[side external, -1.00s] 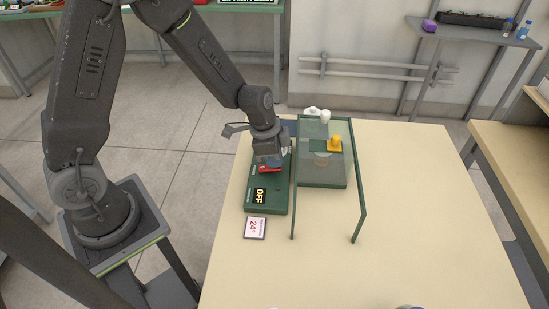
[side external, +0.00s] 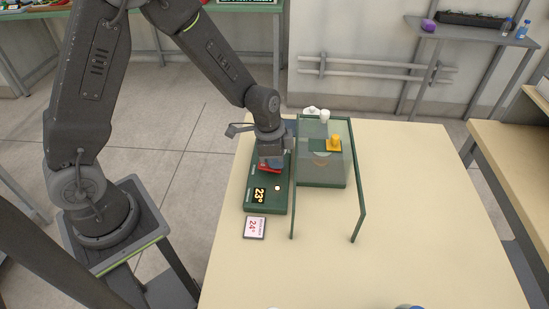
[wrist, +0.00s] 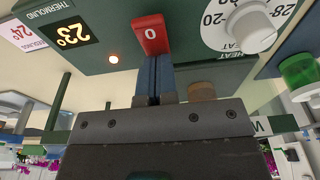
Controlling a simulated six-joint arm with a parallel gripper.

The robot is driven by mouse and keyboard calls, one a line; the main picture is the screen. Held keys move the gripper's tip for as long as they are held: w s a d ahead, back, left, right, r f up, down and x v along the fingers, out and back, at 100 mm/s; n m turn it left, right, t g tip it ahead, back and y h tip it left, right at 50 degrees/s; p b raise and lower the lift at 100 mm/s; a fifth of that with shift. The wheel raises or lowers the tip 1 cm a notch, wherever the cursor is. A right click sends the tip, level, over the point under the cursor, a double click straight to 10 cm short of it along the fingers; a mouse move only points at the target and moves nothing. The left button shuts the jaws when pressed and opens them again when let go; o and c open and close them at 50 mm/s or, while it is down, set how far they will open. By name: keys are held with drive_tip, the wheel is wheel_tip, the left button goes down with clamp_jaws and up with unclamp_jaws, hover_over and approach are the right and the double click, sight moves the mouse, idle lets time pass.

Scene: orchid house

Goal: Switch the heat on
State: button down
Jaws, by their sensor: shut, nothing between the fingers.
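The green heat control box (side external: 267,205) lies on the table's left side. Its display (side external: 259,195) reads 23° and a small lamp beside it glows; both also show in the wrist view, the display (wrist: 72,34) and the lamp (wrist: 114,58). The red rocker switch (wrist: 150,36), marked 0, is at the tips of my gripper (wrist: 153,62). My gripper (side external: 270,165) is shut and empty, its blue fingertips against or very close to the switch. A white dial knob (wrist: 252,28) with a numbered scale sits to the right of the switch.
A card (side external: 255,228) reading 24° lies in front of the box. To the right, a green frame (side external: 360,185) stands around a clear-sided case (side external: 310,165) with a yellow knob (side external: 334,143). The table's right and front are mostly clear.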

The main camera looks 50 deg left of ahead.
sight(263, 165)
drive_tip(key=shift+s+a, duration=0.55)
drive_tip(key=shift+s, duration=0.15)
drive_tip(key=shift+r, duration=0.1)
drive_tip(key=shift+a+r, duration=0.1)
drive_tip(key=shift+r, duration=0.45)
wheel_tip(263, 165, up, 12)
drive_tip(key=s+a, duration=0.2)
drive_tip(key=shift+r, duration=0.25)
drive_tip(key=shift+w+d, duration=0.5)
drive_tip(key=shift+w, duration=0.05)
